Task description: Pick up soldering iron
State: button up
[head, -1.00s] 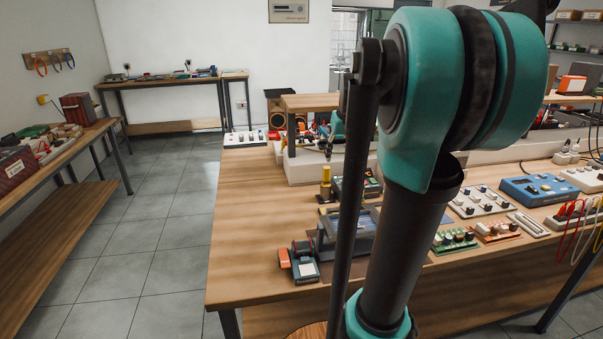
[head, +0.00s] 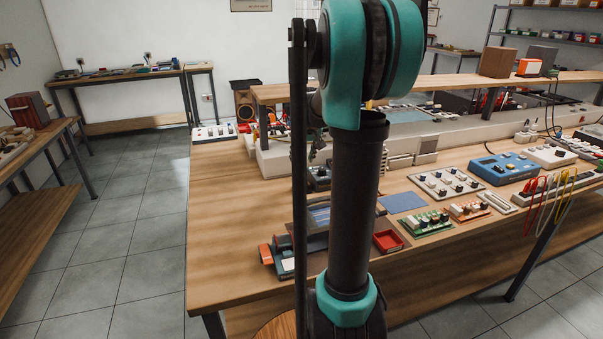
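I cannot make out the soldering iron for certain in the head view. My gripper (head: 317,152) seems to be the small dark shape beside my arm, over the back part of the wooden workbench (head: 235,205). My upright arm link hides much of it, so its fingers and anything between them cannot be read. A dark grey device (head: 318,217) lies on the bench in front of it, partly behind my arm. The bench area directly behind my arm is hidden.
A red tray (head: 388,241), a blue mat (head: 402,202), green (head: 427,223) and orange (head: 469,211) circuit boards, a knob panel (head: 446,184) and a blue meter (head: 505,167) fill the bench to the right. A raised shelf (head: 440,86) runs along the back.

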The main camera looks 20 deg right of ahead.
aim_at(302, 167)
jog(key=shift+s+x, duration=0.15)
jog(key=shift+x, duration=1.2)
jog(key=shift+s+x, duration=0.1)
jog(key=shift+x, duration=1.25)
jog(key=shift+d+f, duration=0.1)
grip_shut()
notch_tip(302, 167, up, 20)
